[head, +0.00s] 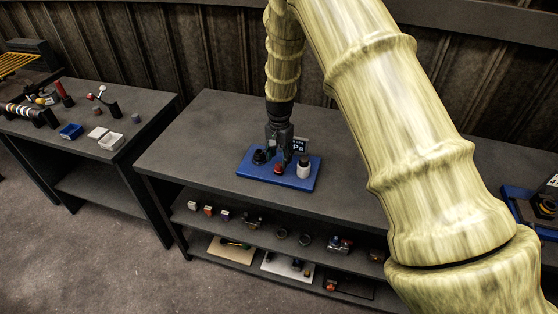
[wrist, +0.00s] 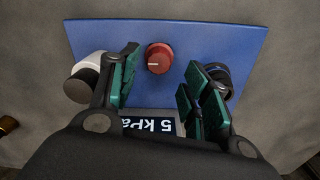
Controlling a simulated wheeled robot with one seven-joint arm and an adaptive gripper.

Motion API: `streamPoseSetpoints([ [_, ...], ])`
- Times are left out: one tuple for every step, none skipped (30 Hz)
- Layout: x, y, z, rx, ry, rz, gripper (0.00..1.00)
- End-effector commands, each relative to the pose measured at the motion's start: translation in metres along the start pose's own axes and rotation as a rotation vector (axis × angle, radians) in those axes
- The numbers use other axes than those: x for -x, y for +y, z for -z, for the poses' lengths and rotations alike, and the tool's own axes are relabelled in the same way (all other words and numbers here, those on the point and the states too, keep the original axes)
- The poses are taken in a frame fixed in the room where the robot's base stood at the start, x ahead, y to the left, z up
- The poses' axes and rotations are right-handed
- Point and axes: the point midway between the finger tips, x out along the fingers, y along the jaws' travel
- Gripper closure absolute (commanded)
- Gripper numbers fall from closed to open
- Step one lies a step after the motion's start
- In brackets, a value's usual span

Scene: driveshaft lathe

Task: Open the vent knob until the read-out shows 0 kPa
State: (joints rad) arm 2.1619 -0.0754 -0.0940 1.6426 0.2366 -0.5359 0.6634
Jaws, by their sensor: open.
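The blue panel (head: 248,174) lies on the middle bench. It also shows in the wrist view (wrist: 225,32). A round red knob with a white line (wrist: 159,58) sits on it; the knob shows in the head view too (head: 279,170). The read-out (wrist: 150,126) shows 5 kPa, upside down in the wrist view; in the head view it is partly hidden behind my gripper (head: 300,146). My gripper (wrist: 162,88) is open and empty above the panel. Its green-padded fingers stand apart, left and right of the red knob in the wrist view, with visible gaps.
A white cylinder with a dark top (head: 304,169) and a black round part (head: 258,157) stand on the panel, close outside my fingers. The bench top (head: 190,150) is clear to the left. Shelves below hold several small parts. Another bench (head: 150,100) stands left.

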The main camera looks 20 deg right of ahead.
Motion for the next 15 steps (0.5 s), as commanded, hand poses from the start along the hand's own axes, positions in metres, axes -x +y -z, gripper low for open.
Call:
streamPoseSetpoints([
  [-0.004,0.000,0.000,0.000,-0.001,-0.001,0.52],
  [-0.007,0.000,0.000,0.000,0.000,0.000,0.52],
  [-0.011,0.001,0.000,0.000,0.001,0.001,0.52],
  [-0.014,0.001,0.000,0.000,0.000,0.000,0.52],
  [-0.017,0.001,-0.001,0.000,0.000,0.000,0.52],
  [-0.020,0.001,-0.001,0.000,0.000,0.000,0.52],
  [-0.022,0.001,0.000,0.000,0.001,0.001,0.52],
  [-0.025,0.000,0.000,0.000,0.001,0.001,0.52],
  [-0.028,0.000,0.000,0.000,0.001,0.001,0.52],
  [-0.029,-0.001,0.000,0.001,0.001,0.000,0.52],
  [-0.031,-0.001,0.000,0.001,0.001,0.001,0.52],
  [-0.032,-0.001,0.000,0.001,0.001,0.001,0.52],
  [-0.033,-0.001,0.000,0.002,0.001,0.001,0.52],
  [-0.034,-0.002,0.000,0.002,0.001,0.001,0.52],
  [-0.034,-0.002,0.000,0.002,0.001,0.001,0.52],
])
